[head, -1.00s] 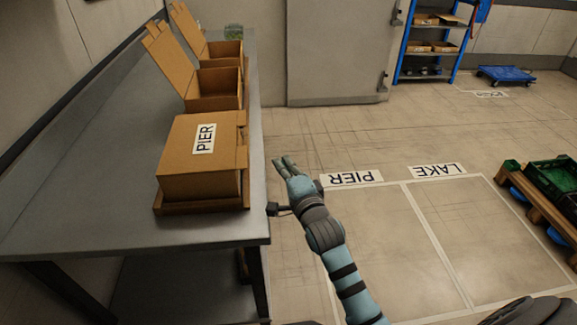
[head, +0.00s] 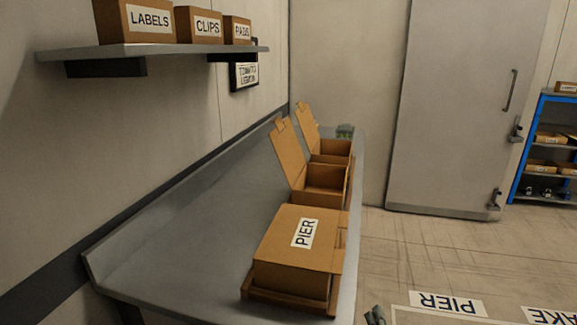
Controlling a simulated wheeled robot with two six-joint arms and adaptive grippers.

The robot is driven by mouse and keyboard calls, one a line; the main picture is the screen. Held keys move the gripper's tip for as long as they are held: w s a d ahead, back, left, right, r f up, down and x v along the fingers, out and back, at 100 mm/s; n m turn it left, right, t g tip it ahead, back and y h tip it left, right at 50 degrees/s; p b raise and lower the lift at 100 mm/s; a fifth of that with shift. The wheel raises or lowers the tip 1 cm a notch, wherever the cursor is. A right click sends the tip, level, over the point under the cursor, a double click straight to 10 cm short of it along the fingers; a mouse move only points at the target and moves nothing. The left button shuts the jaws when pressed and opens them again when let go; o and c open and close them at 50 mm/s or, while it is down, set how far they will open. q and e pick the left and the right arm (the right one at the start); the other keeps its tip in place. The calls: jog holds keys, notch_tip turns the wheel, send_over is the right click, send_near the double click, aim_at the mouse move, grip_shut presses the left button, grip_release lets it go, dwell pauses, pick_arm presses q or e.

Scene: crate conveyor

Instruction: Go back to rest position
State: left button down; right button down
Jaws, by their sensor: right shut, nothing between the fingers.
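Only the tip of my right gripper (head: 375,315) shows, at the bottom edge of the head view, just right of the table's near end. It is shut and empty, apart from the boxes, and the rest of that arm is out of frame. My left gripper is not in view. A closed cardboard box labelled PIER (head: 283,257) sits on a brown tray (head: 285,303) at the near end of the grey table (head: 190,250).
Two open-lidded boxes (head: 325,178) (head: 331,148) stand behind on the table. A wall shelf (head: 150,52) holds boxes labelled LABELS, CLIPS and PADS. A door (head: 455,110) and blue rack (head: 522,150) stand beyond. The floor (head: 420,240) right of the table is open, with PIER and LAKE markings.

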jog(key=s+d+f+n+g, duration=0.1)
jog(key=s+f+n+g, duration=0.1)
jog(key=s+f, duration=0.5)
jog(key=s+f+n+g, duration=0.3)
jog(key=f, duration=0.7)
jog(key=s+d+f+n+g, duration=0.1)
jog(key=s+f+n+g, duration=0.1)
jog(key=s+f, duration=0.5)
jog(key=s+f+n+g, duration=0.1)
jog(key=s+f, duration=0.4)
jog(key=s, duration=0.5)
jog(key=s+d+f+n+g+p, duration=0.1)
jog(key=s+f+g, duration=0.3)
jog(key=s, duration=0.7)
jog(key=s+f+n+g+p, duration=0.1)
jog(key=s+f, duration=0.4)
jog(key=s, duration=0.5)
jog(key=shift+s+d+f+g, duration=0.15)
jog(key=shift+d+f+g, duration=0.25)
jog(key=shift+g, duration=0.3)
